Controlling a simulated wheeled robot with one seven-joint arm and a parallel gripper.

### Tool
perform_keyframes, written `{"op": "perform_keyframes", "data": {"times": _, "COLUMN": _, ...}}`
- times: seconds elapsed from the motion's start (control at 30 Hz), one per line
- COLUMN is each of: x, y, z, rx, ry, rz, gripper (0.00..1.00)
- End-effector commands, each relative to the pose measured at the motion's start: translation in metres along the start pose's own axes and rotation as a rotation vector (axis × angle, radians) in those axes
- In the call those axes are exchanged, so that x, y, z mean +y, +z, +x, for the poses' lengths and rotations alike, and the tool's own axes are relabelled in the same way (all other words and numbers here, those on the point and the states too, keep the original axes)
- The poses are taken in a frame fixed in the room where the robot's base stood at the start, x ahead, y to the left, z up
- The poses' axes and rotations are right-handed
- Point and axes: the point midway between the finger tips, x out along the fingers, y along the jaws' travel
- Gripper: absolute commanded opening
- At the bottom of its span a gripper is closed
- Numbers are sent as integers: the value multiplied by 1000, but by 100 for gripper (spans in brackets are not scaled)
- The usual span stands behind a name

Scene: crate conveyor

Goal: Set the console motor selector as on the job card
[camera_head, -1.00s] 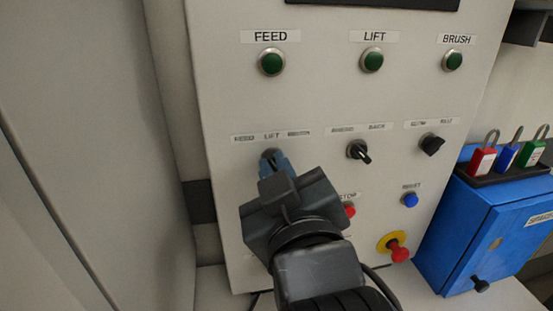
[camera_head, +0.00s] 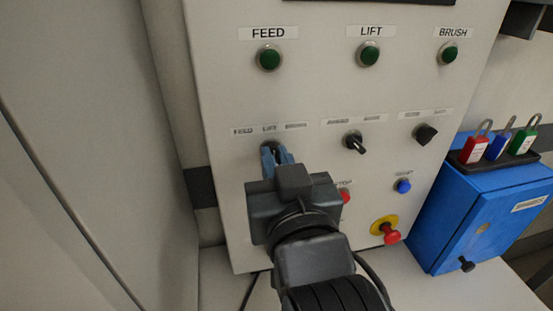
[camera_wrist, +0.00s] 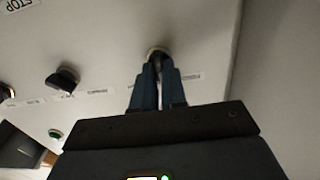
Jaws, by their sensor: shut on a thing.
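The motor selector (camera_head: 268,147) is the left knob in the middle row of the console (camera_head: 225,95), under a label strip reading FEED, LIFT and a blurred third word. My gripper (camera_head: 275,155) has its blue fingers shut on this knob. In the wrist view the fingertips (camera_wrist: 158,62) close around the dark selector knob (camera_wrist: 157,52). The fingers hide most of the knob, so I cannot tell which label it points to. I see no job card in these views.
Right of the held knob are two more black selectors (camera_head: 354,142) (camera_head: 426,134). Below are a red button, partly behind my gripper, a blue button (camera_head: 403,186) and a red emergency stop (camera_head: 390,233). A blue box (camera_head: 470,215) with padlocks stands at right; a pale panel stands at left.

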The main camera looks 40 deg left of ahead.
Motion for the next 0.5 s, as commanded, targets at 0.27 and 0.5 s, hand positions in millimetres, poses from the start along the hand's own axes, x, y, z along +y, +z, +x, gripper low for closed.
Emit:
{"op": "perform_keyframes", "data": {"times": 0.27, "x": 0, "y": 0, "z": 0, "rx": -1, "ry": 0, "rz": -1, "gripper": 14}}
{"op": "perform_keyframes", "data": {"times": 0.5, "x": 0, "y": 0, "z": 0, "rx": 0, "ry": 0, "rz": -1, "gripper": 37}}
